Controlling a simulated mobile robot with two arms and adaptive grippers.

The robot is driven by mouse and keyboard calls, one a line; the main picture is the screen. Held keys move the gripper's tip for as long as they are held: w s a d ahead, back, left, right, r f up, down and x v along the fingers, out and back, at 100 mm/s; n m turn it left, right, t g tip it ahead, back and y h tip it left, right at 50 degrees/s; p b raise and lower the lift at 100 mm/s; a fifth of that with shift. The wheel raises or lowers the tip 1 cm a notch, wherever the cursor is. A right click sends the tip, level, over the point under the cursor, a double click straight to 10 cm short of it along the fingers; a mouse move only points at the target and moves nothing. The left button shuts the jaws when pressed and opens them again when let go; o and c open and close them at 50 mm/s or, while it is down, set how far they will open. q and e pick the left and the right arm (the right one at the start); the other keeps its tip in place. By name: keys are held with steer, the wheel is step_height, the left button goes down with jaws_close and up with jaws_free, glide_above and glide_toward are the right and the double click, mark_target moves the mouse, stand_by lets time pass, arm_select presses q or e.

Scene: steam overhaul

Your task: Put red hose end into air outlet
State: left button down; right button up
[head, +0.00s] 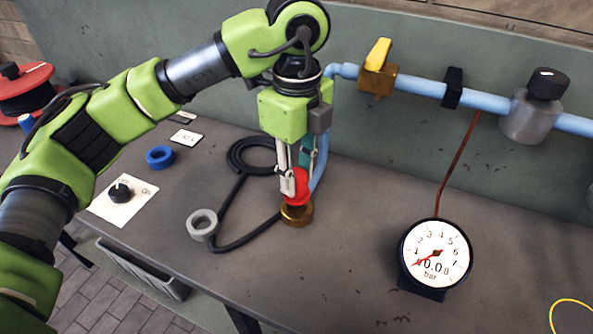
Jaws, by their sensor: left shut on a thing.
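My left gripper (291,188) points straight down over the bench and is shut on the red hose end (300,183). The red piece is upright between the fingers, which partly hide it. Directly below it is a brass round fitting (296,215) on the bench, which looks like the air outlet. The red piece overlaps the fitting's top in this view; I cannot tell whether it is inside or just above it. A light blue pipe (320,168) comes down just behind the gripper. My right gripper is not in view.
A black hose (236,192) lies coiled left of the gripper, near a grey ring (202,225) and a blue ring (160,157). A yellow-handled valve (378,68) is on the wall pipe. A pressure gauge (436,254) stands right, reading near zero. The bench (350,285) is clear in front.

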mark_target(297, 186)
arm_select(q)
steer(key=shift+f+b, duration=0.3)
steer(key=shift+f, duration=0.2)
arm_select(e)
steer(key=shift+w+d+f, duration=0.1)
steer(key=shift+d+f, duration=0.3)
arm_select(q)
steer(key=shift+f+b, duration=0.95)
steer(key=shift+f, duration=0.2)
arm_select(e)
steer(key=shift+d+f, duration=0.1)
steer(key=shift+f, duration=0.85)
arm_select(q)
steer(key=c, duration=1.6)
jaws_free()
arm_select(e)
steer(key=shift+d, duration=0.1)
